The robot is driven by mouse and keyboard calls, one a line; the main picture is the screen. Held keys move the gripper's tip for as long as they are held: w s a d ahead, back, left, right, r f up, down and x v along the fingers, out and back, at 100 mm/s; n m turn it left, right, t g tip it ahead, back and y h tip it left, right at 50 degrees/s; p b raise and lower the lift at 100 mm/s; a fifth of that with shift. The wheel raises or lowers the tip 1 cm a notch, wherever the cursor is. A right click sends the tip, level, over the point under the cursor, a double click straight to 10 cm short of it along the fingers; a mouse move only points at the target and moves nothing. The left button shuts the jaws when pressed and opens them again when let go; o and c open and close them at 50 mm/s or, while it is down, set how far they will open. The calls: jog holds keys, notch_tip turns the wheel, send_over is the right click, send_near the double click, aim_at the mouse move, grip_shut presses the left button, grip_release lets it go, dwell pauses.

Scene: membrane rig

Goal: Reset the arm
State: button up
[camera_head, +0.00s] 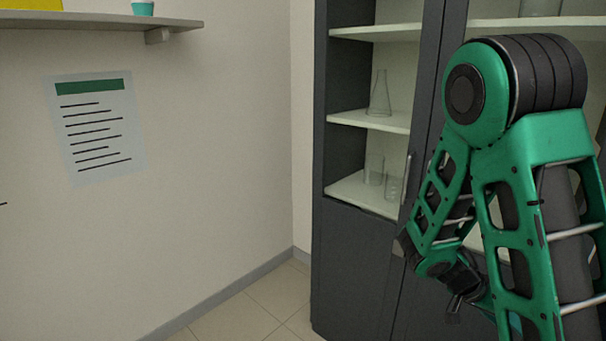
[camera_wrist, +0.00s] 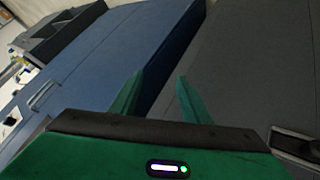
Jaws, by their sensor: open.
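My green arm is folded at the right of the head view, in front of a dark cabinet. My gripper (camera_wrist: 157,98) shows in the wrist view with its two green fingers apart and nothing between them. Beyond the fingers are a blue panel and a dark grey surface, with a gap or edge between them. In the head view the fingers cannot be made out clearly behind the arm links.
The dark cabinet (camera_head: 345,240) has shelves with a glass flask (camera_head: 380,94) and beakers (camera_head: 394,187). A wall shelf (camera_head: 90,21) holds a teal cup (camera_head: 143,8). A printed notice (camera_head: 97,128) hangs on the wall. Tiled floor (camera_head: 245,318) is clear at the bottom.

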jog(key=s+a+r+n+t+y, duration=0.1)
jog(key=s+a+r+n+y, duration=0.2)
jog(key=s, duration=0.5)
jog(key=s+a+r+n+y, duration=0.4)
jog(key=s+a+r+y, duration=0.2)
jog(key=s+a+r, duration=0.1)
notch_tip(320, 180, up, 2)
jog(key=shift+s+a+t, duration=0.25)
jog(key=shift+s+t, duration=0.15)
jog(key=shift+s, duration=0.25)
jog(key=shift+w+f, duration=0.25)
jog(key=shift+w, duration=0.4)
